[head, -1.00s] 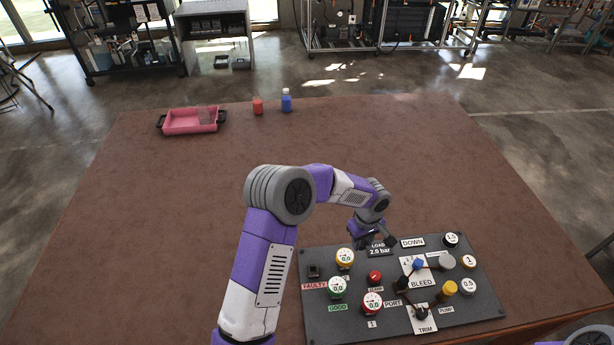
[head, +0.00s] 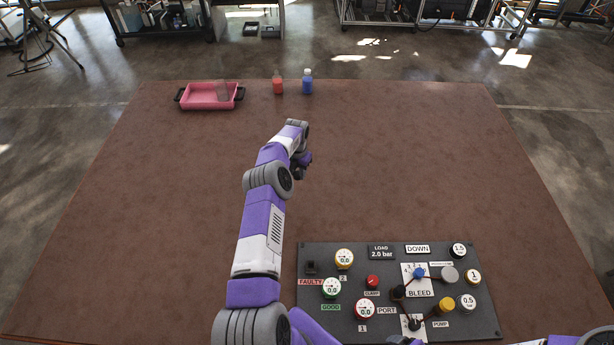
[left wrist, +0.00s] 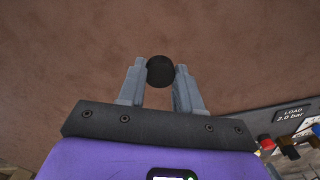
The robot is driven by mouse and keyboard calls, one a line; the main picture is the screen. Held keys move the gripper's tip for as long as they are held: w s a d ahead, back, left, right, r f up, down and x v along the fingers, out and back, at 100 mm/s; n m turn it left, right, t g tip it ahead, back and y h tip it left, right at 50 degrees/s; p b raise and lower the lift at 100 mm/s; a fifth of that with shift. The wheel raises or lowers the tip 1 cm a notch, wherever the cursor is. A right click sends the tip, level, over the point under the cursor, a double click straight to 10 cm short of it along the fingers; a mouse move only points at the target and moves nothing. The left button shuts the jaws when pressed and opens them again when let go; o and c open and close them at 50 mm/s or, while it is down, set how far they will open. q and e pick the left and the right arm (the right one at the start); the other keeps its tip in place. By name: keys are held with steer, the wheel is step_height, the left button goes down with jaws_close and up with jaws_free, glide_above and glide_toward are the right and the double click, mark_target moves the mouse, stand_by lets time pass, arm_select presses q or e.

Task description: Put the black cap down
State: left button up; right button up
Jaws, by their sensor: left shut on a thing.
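The black cap (left wrist: 160,70) is a round dark piece between the two fingertips of my left gripper (left wrist: 160,78) in the left wrist view. The fingers are shut on it, and bare brown tabletop shows behind it. In the head view my left gripper (head: 303,163) is over the middle of the table, beyond the dark panel. The cap cannot be made out there. How far the cap is above the table is hard to tell.
The panel (head: 380,330) with gauges, knobs and labels lies at the front right. A pink tray (head: 207,104) with black handles, a red bottle (head: 278,86) and a blue bottle (head: 307,84) stand at the far edge. The brown table (head: 420,160) around my left gripper is clear.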

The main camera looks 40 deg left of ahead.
mark_target(298, 174)
arm_select(q)
step_height(298, 174, down, 4)
steer(key=shift+b, duration=0.3)
arm_select(e)
steer(key=shift+f, duration=0.35)
arm_select(q)
step_height(298, 174, down, 4)
steer(key=shift+r+b, duration=0.15)
steer(key=shift+b, duration=0.65)
arm_select(e)
steer(key=shift+f, duration=0.8)
arm_select(q)
steer(key=shift+r, duration=0.1)
arm_select(e)
steer(key=shift+r, duration=0.1)
arm_select(q)
steer(key=shift+f+b, duration=0.5)
arm_select(e)
steer(key=shift+f, duration=0.6)
arm_select(q)
steer(key=o, duration=1.1)
arm_select(e)
steer(key=shift+r, duration=0.1)
arm_select(q)
steer(key=shift+r, duration=0.1)
